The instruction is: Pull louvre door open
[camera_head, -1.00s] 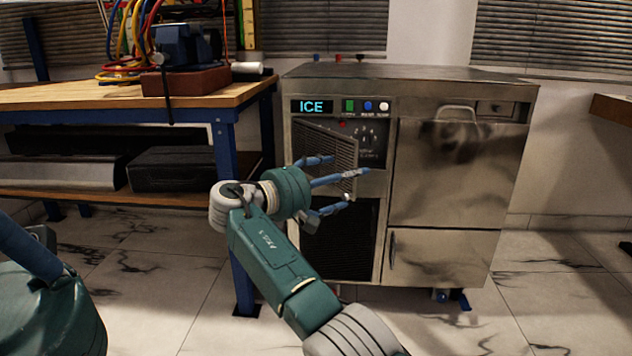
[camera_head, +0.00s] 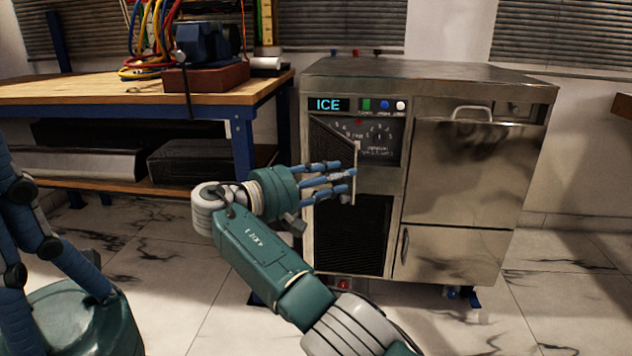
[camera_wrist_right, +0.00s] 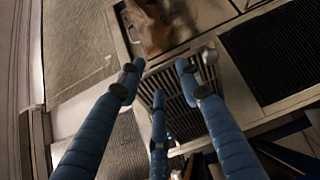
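The louvre door (camera_head: 331,142) is a dark slatted panel at the upper left of the steel ice machine (camera_head: 478,175). It stands swung out from its left side, with a dial panel (camera_head: 382,136) showing behind it. My right gripper (camera_head: 330,181) is at the door's lower part, its blue fingers straight and spread and covering some of the door. In the right wrist view slats (camera_wrist_right: 180,105) show between and beyond the spread fingers (camera_wrist_right: 158,80); I cannot tell whether they touch. My left gripper (camera_head: 45,235) is partly in view at the lower left, its fingertips not clear.
A fixed dark grille (camera_head: 350,235) lies below the door opening. A workbench (camera_head: 120,95) with a blue vice (camera_head: 205,42) and coloured cables stands at the left, close to the machine. The tiled floor (camera_head: 180,290) in front is open.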

